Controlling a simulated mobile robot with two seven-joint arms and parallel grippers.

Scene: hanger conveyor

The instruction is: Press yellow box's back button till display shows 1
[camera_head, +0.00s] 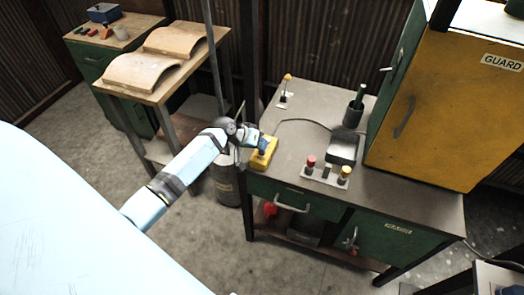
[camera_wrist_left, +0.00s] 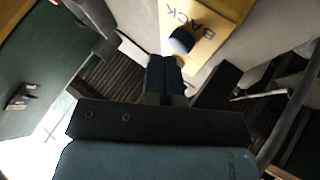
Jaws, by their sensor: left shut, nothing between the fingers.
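The yellow box (camera_head: 264,154) sits on the left front corner of the grey-topped workbench (camera_head: 325,95). My left gripper (camera_head: 261,144) is shut and empty, over the box's upper part. In the left wrist view the yellow box (camera_wrist_left: 222,18) carries the word BACK. I cannot tell whether the tips touch the button. No display digit is readable in either view. My right gripper is not in view.
A yellow guard cabinet (camera_head: 440,110) fills the bench's right side. A cable crosses the bench top.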

